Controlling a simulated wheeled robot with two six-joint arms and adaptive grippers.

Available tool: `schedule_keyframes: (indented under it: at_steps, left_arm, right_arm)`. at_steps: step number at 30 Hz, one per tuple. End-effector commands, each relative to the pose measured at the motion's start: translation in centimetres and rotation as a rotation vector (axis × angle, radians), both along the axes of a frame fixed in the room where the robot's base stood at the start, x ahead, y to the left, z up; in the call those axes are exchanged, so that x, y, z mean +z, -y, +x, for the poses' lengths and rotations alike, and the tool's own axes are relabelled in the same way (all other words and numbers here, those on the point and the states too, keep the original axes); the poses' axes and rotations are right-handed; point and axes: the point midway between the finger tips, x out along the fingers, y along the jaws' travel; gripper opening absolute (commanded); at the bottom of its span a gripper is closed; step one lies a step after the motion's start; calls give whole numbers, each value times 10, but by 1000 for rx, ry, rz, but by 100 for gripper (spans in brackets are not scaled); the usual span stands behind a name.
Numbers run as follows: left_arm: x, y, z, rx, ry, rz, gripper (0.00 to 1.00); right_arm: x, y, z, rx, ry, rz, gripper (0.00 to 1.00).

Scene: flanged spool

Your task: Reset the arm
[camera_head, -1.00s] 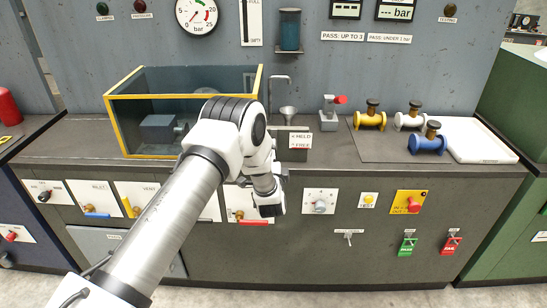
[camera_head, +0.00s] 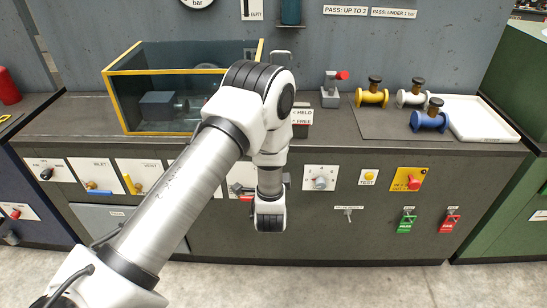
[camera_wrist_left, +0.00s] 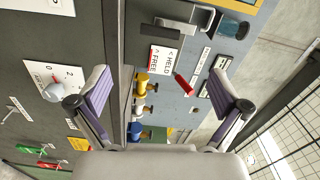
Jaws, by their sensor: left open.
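My left arm comes in from the lower left in the head view, and its wrist end (camera_head: 270,215) hangs in front of the bench's panel; the fingers are hidden there. In the left wrist view my left gripper (camera_wrist_left: 160,97) has its two fingers wide apart, with nothing between them. A yellow flanged spool (camera_head: 372,97), a white one (camera_head: 411,98) and a blue one (camera_head: 429,121) stand on the bench at the right, away from the gripper. The yellow (camera_wrist_left: 141,83), white (camera_wrist_left: 138,108) and blue (camera_wrist_left: 134,132) spools also show small in the left wrist view.
A yellow-framed tank (camera_head: 115,103) stands behind my arm. A HELD/FREE sign (camera_head: 302,114) is close beside my forearm. A red-handled fixture (camera_head: 331,95) and a white tray (camera_head: 497,130) stand farther right. Knobs, including a red button (camera_head: 413,183), line the front panel.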

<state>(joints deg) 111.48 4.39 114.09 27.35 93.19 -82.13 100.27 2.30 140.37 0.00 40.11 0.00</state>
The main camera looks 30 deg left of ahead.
Motion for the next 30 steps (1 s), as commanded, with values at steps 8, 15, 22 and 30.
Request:
schedule_keyframes:
  at_steps: [8,15,22,30]
  left_arm:
    - [0,0,0,0,0,0,100]
    - [-16,1,-6,-2,-30,1,100]
    - [-137,41,-99,-107,-408,-275,100]
    - [-224,112,-303,296,-889,-1114,100]
  right_arm:
    - [0,0,0,0,0,0,0]
    - [0,0,0,0,0,0,0]
    - [0,0,0,0,0,0,0]
    - [0,0,0,0,0,0,0]
